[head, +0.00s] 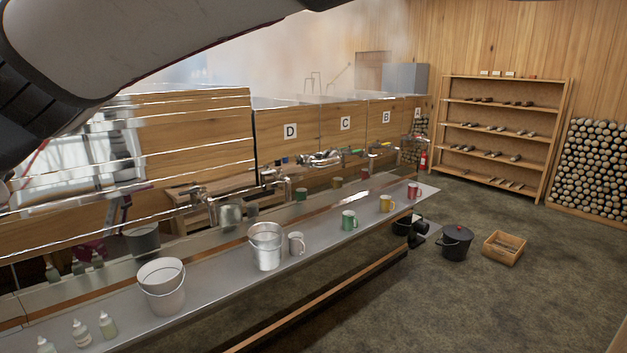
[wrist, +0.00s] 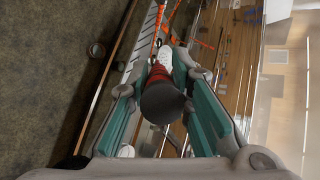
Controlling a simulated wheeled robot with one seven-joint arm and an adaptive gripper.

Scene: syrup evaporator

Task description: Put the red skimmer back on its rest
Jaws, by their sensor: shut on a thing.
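My gripper (wrist: 166,66) shows in the wrist view, its teal-lined fingers closed on a dark handle with a red band. This looks like the handle of the red skimmer (wrist: 160,74); its thick dark end points toward the wrist camera. The skimmer's far end cannot be made out clearly. Thin orange-red pieces (wrist: 157,30) show beyond the fingertips; I cannot tell what they belong to. In the head view only my arm shows at the upper left; my gripper and the skimmer are out of that view. I cannot identify the skimmer's rest in either view.
A black pot (head: 456,244) and a wooden crate (head: 505,245) stand on the floor. Open floor lies right.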

